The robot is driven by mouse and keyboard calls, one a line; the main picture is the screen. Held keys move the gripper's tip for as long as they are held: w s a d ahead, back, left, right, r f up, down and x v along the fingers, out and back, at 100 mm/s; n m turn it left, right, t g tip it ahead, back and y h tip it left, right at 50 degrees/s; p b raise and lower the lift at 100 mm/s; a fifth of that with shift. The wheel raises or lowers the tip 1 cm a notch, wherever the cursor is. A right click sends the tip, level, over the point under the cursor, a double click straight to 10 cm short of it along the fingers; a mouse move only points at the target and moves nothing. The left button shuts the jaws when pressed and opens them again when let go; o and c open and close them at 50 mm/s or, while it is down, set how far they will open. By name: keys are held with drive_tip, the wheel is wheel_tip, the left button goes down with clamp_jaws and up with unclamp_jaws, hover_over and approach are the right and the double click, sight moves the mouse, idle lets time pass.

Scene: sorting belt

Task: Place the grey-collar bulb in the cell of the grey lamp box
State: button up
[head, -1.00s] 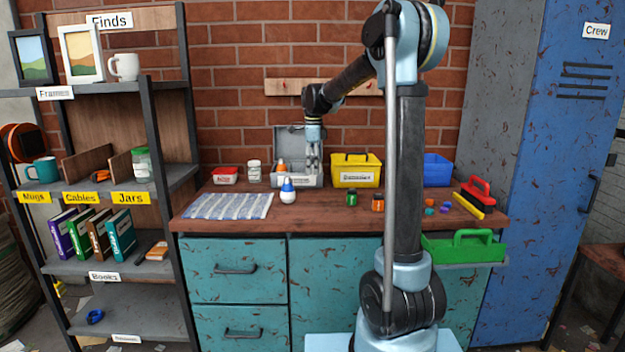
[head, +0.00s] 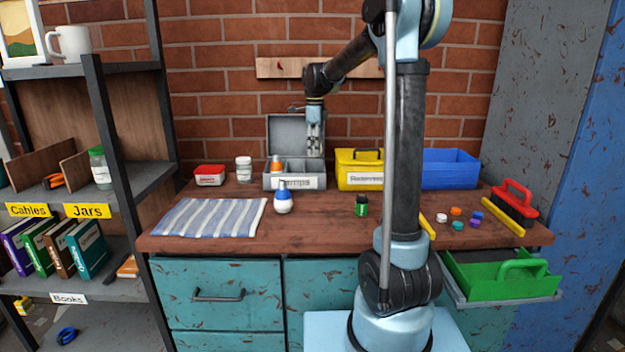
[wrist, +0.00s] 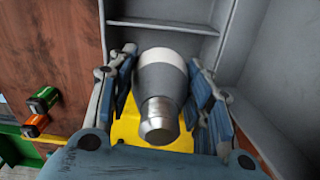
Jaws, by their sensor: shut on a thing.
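The grey lamp box (head: 295,182) stands at the back of the bench with its lid (head: 286,130) open. An orange-collar bulb (head: 277,164) is upright in its left part. My gripper (head: 314,152) is over the box's right part, in front of the lid. In the wrist view my gripper (wrist: 160,100) is shut on the grey-collar bulb (wrist: 160,83), its metal cap toward the camera and white glass beyond. The box's grey walls (wrist: 163,27) show beyond it. The head view does not clearly show the bulb. A blue-collar bulb (head: 283,203) stands on the bench before the box.
A yellow box (head: 352,172) stands close right of the lamp box, a blue bin (head: 450,168) farther right. A red-lidded tub (head: 209,175) and a jar (head: 243,169) stand left. A striped cloth (head: 210,217) lies at left.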

drive_tip(key=f, duration=0.4)
drive_tip(key=shift+w+d+f, duration=0.1)
drive_tip(key=shift+w+f, duration=0.1)
drive_tip(key=shift+f, duration=0.2)
drive_tip(key=shift+s+f, duration=0.1)
drive_tip(key=shift+f, duration=2.45)
drive_tip(key=o, duration=1.1)
drive_tip(key=shift+f, duration=0.1)
drive_tip(key=shift+c, duration=0.2)
wheel_tip(320, 180, up, 12)
drive_tip(key=shift+r, duration=0.15)
